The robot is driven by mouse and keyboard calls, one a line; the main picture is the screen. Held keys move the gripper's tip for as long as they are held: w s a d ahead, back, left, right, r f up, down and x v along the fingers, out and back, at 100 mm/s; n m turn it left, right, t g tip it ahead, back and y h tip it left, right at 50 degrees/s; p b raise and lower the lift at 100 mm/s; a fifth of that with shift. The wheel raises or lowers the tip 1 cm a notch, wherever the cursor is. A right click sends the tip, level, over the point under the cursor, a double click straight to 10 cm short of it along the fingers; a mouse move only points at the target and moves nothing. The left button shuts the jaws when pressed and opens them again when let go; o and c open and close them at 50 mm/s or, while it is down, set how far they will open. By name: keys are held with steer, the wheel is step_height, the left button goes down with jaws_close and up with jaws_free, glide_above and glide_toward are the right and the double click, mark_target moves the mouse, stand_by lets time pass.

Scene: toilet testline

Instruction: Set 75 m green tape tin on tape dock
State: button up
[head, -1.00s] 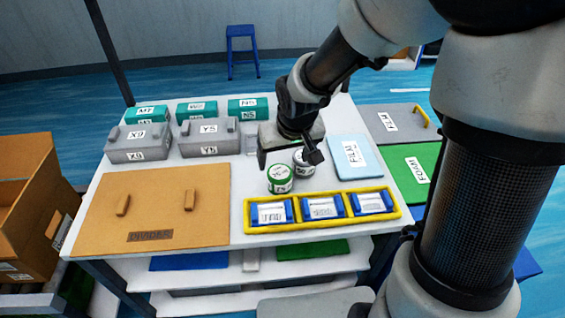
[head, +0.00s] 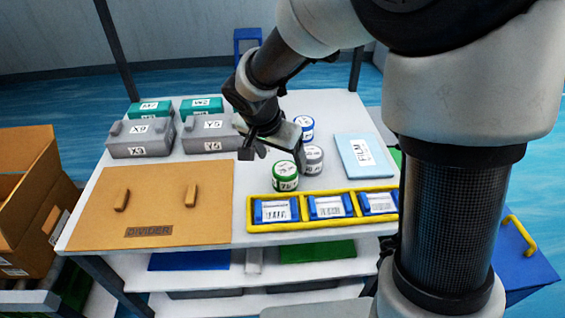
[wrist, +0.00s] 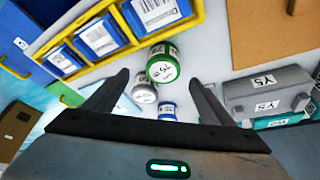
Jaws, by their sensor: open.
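A green tin with a white label (head: 285,176) stands upright on the white table, just behind a yellow tray. It also shows in the wrist view (wrist: 162,65), between and beyond my fingertips; its print is too small to read surely. My gripper (head: 273,157) is open and empty, above the table just behind and left of the green tin. In the wrist view my gripper (wrist: 160,78) has its fingers wide apart. No dock label is readable; the yellow tray (head: 249,220) holds three blue holders with white labels, which may be the tape dock.
A grey tin (head: 313,160) stands close behind and right of the green tin, with a blue tin (head: 305,128) farther back. Grey cases (head: 140,137), a brown divider board (head: 150,205) and a light blue film pad (head: 362,155) surround them. A cardboard box (head: 25,195) is at left.

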mark_target(284, 170)
steer(key=x, duration=0.4)
steer(key=shift+w+f+b, duration=0.1)
steer(key=shift+f+b, duration=0.15)
steer(key=shift+b, duration=0.05)
steer(key=shift+w+a+b+x, duration=0.15)
steer(key=shift+b+x, duration=0.1)
steer(key=shift+x, duration=1.15)
steer(key=shift+w+a+b+x, duration=0.1)
steer(key=shift+b+x, duration=0.15)
steer(key=shift+x, duration=1.15)
steer(key=shift+r, duration=0.1)
steer(key=c, duration=1.5)
